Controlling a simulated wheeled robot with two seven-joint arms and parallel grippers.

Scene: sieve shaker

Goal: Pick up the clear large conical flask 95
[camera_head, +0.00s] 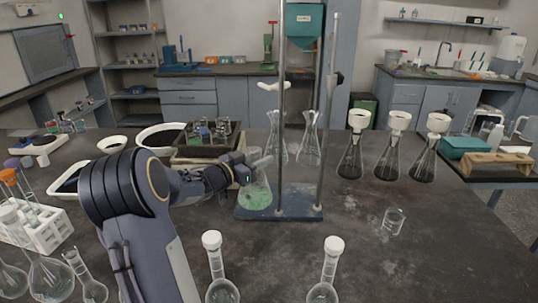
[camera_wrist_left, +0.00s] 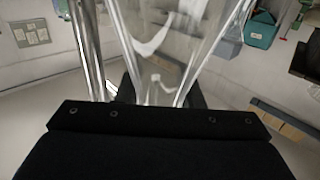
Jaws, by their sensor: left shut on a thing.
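My left gripper (camera_head: 258,163) reaches in from the left and is shut on a clear conical flask (camera_head: 257,194). The flask shows a greenish tint low in its body in the head view. It is at the left part of the blue stand base (camera_head: 300,203); I cannot tell whether it touches the base. In the left wrist view the flask's clear glass (camera_wrist_left: 165,45) lies between the dark fingers (camera_wrist_left: 158,92), which are partly hidden behind the gripper body. My right gripper is not in view.
Metal rods (camera_head: 281,110) of the stand rise close to the held flask. Two clear flasks (camera_head: 309,145) stand behind it. Several flasks with white funnels (camera_head: 396,150) stand to the right. A small beaker (camera_head: 393,221) and white-capped flasks (camera_head: 330,275) are nearer.

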